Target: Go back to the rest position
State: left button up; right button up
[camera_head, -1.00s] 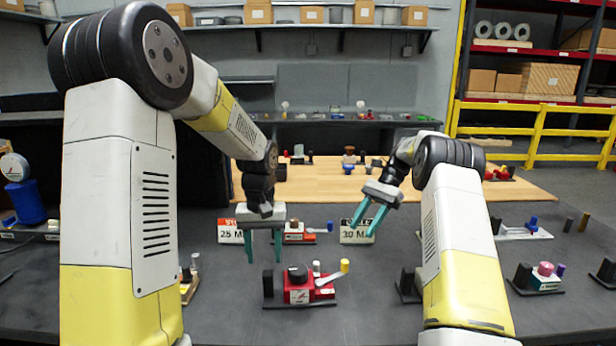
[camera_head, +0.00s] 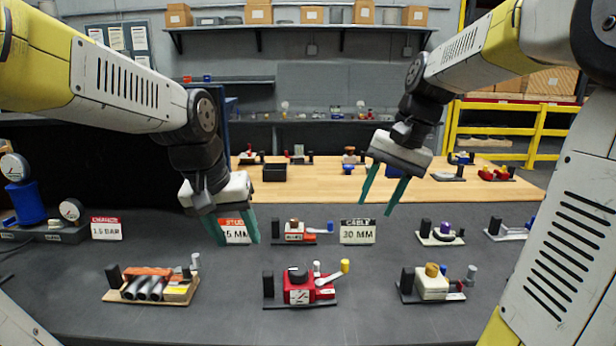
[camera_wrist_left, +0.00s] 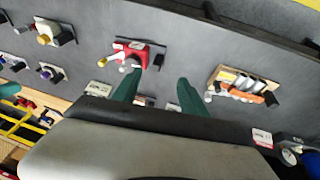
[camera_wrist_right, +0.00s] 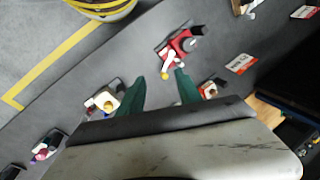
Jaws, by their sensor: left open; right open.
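My left gripper (camera_head: 231,228) hangs open and empty above the dark table, in front of the "25 MM" sign (camera_head: 236,231), which it partly covers. Its two teal fingers also show apart in the left wrist view (camera_wrist_left: 158,92). My right gripper (camera_head: 379,195) is open and empty, raised above the table behind the "30 MM" sign's right side in the picture. Its teal fingers are apart in the right wrist view (camera_wrist_right: 160,92). A red valve unit (camera_head: 300,290) with a yellow-tipped lever stands at the table's front middle. Neither gripper touches anything.
A unit with several grey tubes (camera_head: 147,288) stands front left, a white unit (camera_head: 432,285) front right. A gauge stand (camera_head: 62,228) is at the far left. The wooden table (camera_head: 480,190) lies behind. Bare dark surface lies between the units.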

pick_arm(q)
jog(key=s+r+t, duration=0.1)
jog(key=s+t, duration=0.1)
jog(key=s, duration=0.6)
jog(key=shift+a+r+m+t+h, duration=0.3)
pick_arm(e)
jog(key=s+f+n+t, duration=0.1)
jog(key=s+n+t, duration=0.1)
jog(key=s, duration=0.5)
jog(key=s+f+n+t+h, duration=0.1)
jog(key=s+f+n+t, duration=0.1)
jog(key=s, duration=0.5)
jog(key=shift+t, duration=0.4)
jog(key=shift+c, duration=0.4)
